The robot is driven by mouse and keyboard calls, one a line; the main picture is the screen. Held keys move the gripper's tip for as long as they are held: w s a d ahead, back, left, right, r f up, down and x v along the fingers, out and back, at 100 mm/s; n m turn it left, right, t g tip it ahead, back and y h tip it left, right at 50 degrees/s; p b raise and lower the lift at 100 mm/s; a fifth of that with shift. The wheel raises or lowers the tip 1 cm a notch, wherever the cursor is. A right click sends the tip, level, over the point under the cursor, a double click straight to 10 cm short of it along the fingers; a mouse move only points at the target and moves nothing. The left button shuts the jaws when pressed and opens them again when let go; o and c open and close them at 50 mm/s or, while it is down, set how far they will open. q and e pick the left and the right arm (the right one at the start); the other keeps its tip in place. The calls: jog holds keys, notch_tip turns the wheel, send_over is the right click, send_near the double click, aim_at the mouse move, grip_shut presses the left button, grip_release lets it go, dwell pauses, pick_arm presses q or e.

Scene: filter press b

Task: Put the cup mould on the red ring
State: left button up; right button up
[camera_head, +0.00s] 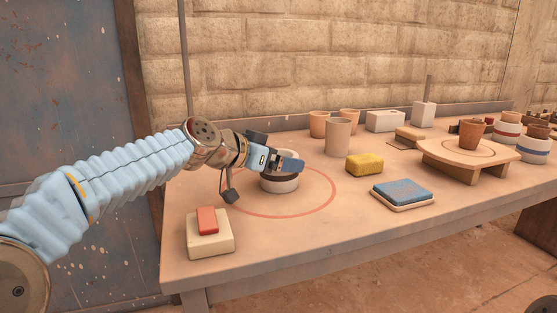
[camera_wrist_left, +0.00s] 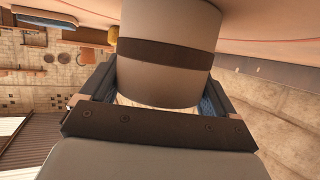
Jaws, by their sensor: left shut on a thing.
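The cup mould (camera_head: 279,184) is a pale grey round body with a dark band. It appears within the red ring (camera_head: 281,218) drawn on the table, near its middle; I cannot tell whether its base touches the tabletop. My left gripper (camera_head: 284,163) is shut on the cup mould, and its fingers hide part of the mould's top in the head view. In the left wrist view the cup mould (camera_wrist_left: 170,55) fills the space between the two fingers, with its dark band crossing it. My right gripper is not in view.
A red block on a cream block (camera_head: 222,245) sits at front left. A tall beige cup (camera_head: 338,138), a yellow sponge (camera_head: 364,164) and a blue-topped pad (camera_head: 402,193) lie to the right. A low stand (camera_head: 440,163) bears a brown cup. The front middle is clear.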

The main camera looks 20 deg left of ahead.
pick_arm(q)
jog(key=o, duration=1)
jog(key=shift+o, duration=0.2)
jog(key=shift+s+a+r+p, duration=0.1)
jog(key=shift+r+p, duration=0.05)
jog(key=shift+p, duration=0.15)
jog(key=v, duration=1.1)
jog(key=shift+s+a+b, duration=0.15)
jog(key=shift+s+b, duration=0.05)
jog(key=shift+b, duration=0.1)
jog(key=shift+r, duration=0.15)
